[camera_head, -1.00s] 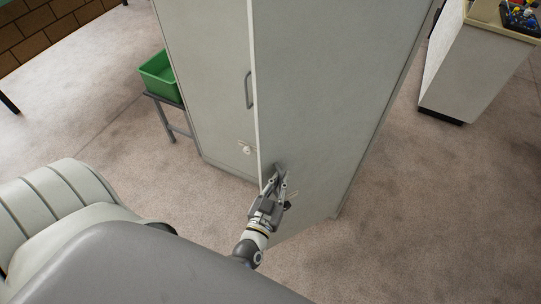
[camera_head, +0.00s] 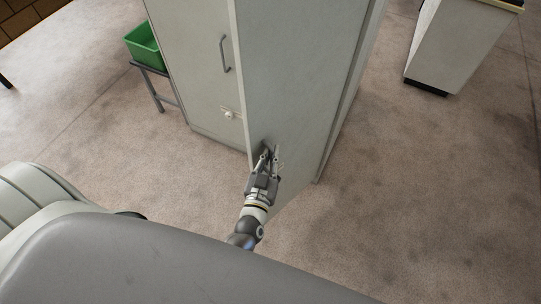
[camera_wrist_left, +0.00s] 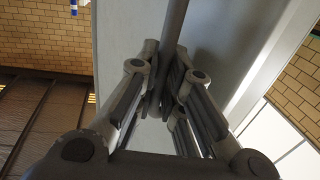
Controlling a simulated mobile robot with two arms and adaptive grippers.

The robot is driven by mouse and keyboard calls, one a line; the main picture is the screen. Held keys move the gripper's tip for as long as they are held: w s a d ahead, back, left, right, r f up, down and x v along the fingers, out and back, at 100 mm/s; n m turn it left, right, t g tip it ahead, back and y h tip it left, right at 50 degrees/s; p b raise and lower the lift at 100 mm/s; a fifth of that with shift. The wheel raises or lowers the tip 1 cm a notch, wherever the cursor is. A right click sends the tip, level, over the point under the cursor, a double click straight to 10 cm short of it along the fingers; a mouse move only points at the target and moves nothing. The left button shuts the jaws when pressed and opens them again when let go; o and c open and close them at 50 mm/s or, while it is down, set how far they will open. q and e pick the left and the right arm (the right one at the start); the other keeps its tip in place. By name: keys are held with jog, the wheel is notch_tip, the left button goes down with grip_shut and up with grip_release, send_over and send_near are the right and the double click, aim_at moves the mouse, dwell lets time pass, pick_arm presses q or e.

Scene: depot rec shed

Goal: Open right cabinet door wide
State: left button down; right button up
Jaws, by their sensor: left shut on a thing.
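The grey cabinet's right door (camera_head: 300,75) stands ajar, its free edge swung out towards me past the closed left door (camera_head: 188,60). My left gripper (camera_head: 268,154) is low on the outer face of the right door, near its free edge. It is shut on the right door's handle. In the left wrist view the dark handle bar (camera_wrist_left: 175,35) runs between the fingers of the left gripper (camera_wrist_left: 168,85). In the head view the gripper mostly hides this handle. The cabinet's inside is not visible. My right gripper is not in view.
The left door has its own handle (camera_head: 224,54) and a small lock (camera_head: 229,114). A green bin (camera_head: 143,47) sits on a low stand (camera_head: 157,90) left of the cabinet. A pale counter (camera_head: 460,45) stands at the upper right. The carpet (camera_head: 420,190) right of the cabinet is clear.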

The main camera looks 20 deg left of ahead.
pick_arm(q)
jog(key=c, duration=1.5)
grip_release()
jog(key=shift+w, duration=0.1)
jog(key=s, duration=0.4)
jog(key=s+d, duration=0.1)
jog(key=s, duration=0.7)
jog(key=shift+d, duration=0.4)
